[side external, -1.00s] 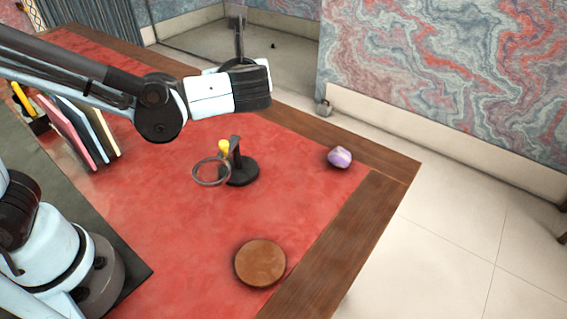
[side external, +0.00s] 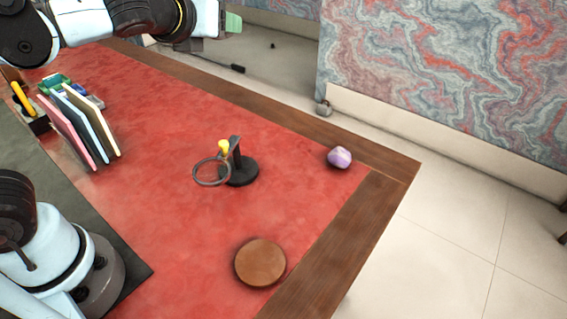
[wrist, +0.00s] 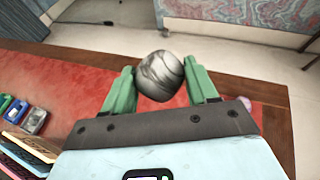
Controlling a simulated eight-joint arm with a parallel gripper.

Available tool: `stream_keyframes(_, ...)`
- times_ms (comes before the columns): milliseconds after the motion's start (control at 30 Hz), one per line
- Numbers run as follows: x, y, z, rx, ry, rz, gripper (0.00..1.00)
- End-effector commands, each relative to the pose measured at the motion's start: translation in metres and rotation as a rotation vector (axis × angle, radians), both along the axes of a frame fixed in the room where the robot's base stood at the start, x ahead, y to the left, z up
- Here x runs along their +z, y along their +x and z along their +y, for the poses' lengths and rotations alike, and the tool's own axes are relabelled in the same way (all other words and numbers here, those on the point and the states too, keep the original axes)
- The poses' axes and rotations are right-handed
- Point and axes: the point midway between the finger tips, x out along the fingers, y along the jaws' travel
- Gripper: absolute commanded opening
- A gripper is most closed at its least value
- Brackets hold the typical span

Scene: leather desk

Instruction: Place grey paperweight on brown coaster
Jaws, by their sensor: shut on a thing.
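In the wrist view, the grey paperweight (wrist: 160,76) is a rounded, marbled stone held between the green fingers of my gripper (wrist: 160,85). My gripper is shut on it, above the far part of the desk. In the side view, only one green fingertip of my gripper (side external: 234,22) shows at the top edge, and the paperweight cannot be made out there. The brown coaster (side external: 260,263) is a round disc lying flat and bare on the red leather near the front right corner, far from my gripper.
A black stand with a ring and yellow part (side external: 238,172) stands mid-desk. A purple and white stone (side external: 340,157) lies near the right edge. Upright folders (side external: 85,125) and small coloured items (side external: 88,97) are at left. The leather around the coaster is clear.

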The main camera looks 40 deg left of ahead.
Motion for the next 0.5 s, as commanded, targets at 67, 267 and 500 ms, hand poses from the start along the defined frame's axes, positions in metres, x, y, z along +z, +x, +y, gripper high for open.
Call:
stream_keyframes(67,0.0065,-0.0019,0.0004,-0.030,0.000,-0.001,0.17)
stream_keyframes(267,0.0124,-0.0029,-0.0013,-0.064,0.001,-0.001,0.17)
stream_keyframes(500,0.0123,-0.0028,-0.0016,-0.064,0.001,0.000,0.17)
